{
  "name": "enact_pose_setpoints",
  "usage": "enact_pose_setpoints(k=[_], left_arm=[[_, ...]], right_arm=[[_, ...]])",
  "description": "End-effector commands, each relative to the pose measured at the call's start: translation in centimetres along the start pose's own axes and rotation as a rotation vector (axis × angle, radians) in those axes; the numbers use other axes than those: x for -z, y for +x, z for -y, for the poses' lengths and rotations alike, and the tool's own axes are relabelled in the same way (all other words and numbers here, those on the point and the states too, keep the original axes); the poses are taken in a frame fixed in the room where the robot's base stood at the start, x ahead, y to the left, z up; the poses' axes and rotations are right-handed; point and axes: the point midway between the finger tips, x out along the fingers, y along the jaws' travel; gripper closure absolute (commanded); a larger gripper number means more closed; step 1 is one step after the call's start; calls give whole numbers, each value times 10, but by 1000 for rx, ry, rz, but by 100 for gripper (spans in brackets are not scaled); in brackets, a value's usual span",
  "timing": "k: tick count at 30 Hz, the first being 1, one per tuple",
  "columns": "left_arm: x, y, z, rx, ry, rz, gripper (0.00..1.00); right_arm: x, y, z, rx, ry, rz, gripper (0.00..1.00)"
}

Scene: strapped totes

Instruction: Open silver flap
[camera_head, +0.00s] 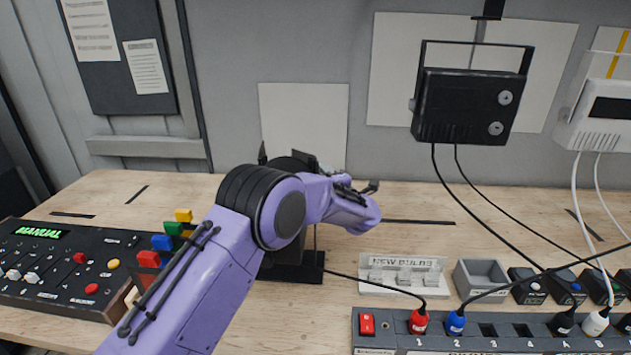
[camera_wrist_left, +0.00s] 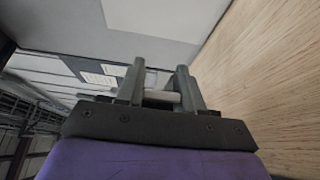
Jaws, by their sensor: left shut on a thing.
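My left arm (camera_head: 210,280) comes in from the lower left of the head view and bends right at its purple wrist (camera_head: 345,208). It stands in front of a dark device on a black base (camera_head: 300,270), hiding most of it. Dark upright pieces show above the arm; I cannot tell which are device and which gripper. In the left wrist view my left gripper (camera_wrist_left: 160,80) has two dark fingers closed around a light grey piece (camera_wrist_left: 160,97), which looks like the silver flap. The rest of the flap is hidden. My right gripper is not in view.
A control panel (camera_head: 60,265) with coloured buttons stands at the left. A NEW BULBS holder (camera_head: 405,288), a grey bin (camera_head: 487,280) and a numbered plug strip (camera_head: 490,338) are at the right. Cables run across the wooden table. A black lamp (camera_head: 465,105) hangs at the wall.

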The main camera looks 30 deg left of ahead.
Motion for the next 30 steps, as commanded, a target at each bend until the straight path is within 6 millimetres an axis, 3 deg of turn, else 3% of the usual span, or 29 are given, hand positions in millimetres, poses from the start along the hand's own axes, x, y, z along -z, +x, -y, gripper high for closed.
enact_pose_setpoints(k=[6, 17, 18, 20, 30], left_arm=[[2, -2, 2, 2, -1, 109, 100], [1, -3, 0, 3, -1, 139, 100], [1, -3, 0, 4, -1, 138, 57], [1, -3, 0, 4, -1, 138, 43], [2, -8, 1, 3, -1, 138, 43]], right_arm=[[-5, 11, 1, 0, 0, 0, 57], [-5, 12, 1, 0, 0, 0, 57], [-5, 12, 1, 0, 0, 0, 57], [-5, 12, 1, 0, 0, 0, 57], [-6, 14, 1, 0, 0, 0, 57]])
